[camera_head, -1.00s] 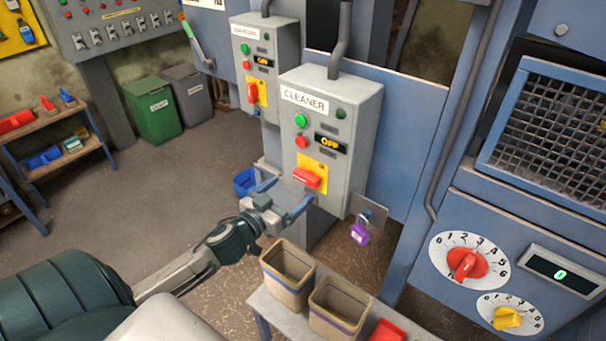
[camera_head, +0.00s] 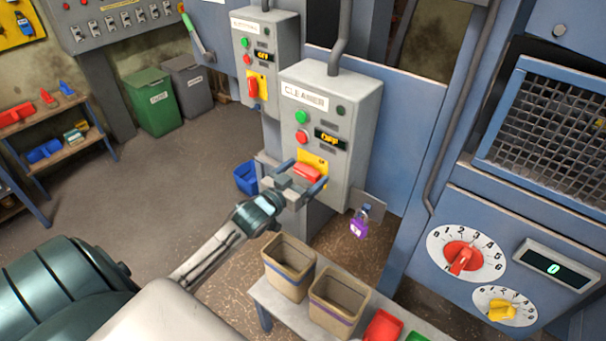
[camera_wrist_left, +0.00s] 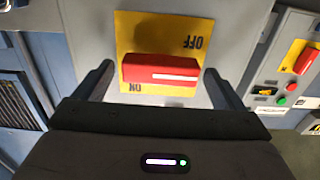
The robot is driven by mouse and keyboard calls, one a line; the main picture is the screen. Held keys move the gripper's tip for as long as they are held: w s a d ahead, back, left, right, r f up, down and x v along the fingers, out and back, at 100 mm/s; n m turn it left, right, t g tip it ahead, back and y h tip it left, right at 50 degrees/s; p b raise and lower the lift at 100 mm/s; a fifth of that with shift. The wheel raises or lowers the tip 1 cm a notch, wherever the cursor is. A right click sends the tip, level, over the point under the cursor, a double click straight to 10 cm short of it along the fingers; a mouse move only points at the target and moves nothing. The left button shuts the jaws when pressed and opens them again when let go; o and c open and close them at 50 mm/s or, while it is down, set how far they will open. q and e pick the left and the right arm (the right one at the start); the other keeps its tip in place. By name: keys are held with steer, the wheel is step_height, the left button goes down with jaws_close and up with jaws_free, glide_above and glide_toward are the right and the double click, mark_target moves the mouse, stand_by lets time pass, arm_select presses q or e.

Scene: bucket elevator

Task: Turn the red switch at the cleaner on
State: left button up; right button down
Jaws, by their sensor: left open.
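The cleaner box (camera_head: 336,100) is a grey cabinet with a CLEANER label, a green and a red button and a display (camera_head: 330,139) reading OFF. Its red switch (camera_head: 306,173) is a bar lying crosswise on a yellow plate (camera_head: 315,160). In the left wrist view the red switch (camera_wrist_left: 161,69) lies crosswise between OFF and ON markings, which appear upside down. My left gripper (camera_head: 304,178) is open, with its fingers on either side of the red switch. In the wrist view the fingers (camera_wrist_left: 160,80) flank the bar with gaps; contact is not visible. My right gripper is not in view.
A second box (camera_head: 266,35) with a similar red switch stands behind left. Two tan bins (camera_head: 289,262) stand on a bench below. A dial panel (camera_head: 465,256) is at the right.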

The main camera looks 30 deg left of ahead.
arm_select(q)
steer(key=c, duration=1)
steer(key=shift+m, duration=0.3)
steer(key=m+b, duration=0.1)
steer(key=m, duration=0.1)
steer(key=shift+f+m+b, duration=0.15)
steer(key=shift+m+b, duration=0.25)
steer(key=m+b, duration=0.1)
steer(key=m, duration=0.1)
steer(key=m+b, duration=0.1)
steer(key=m, duration=0.2)
steer(key=shift+d+f, duration=0.1)
steer(key=shift+d, duration=0.1)
steer(key=m+b, duration=0.3)
steer(key=m, duration=0.3)
steer(key=shift+f, duration=0.1)
steer(key=shift+m+b, duration=0.65)
steer(key=shift+m, duration=1.15)
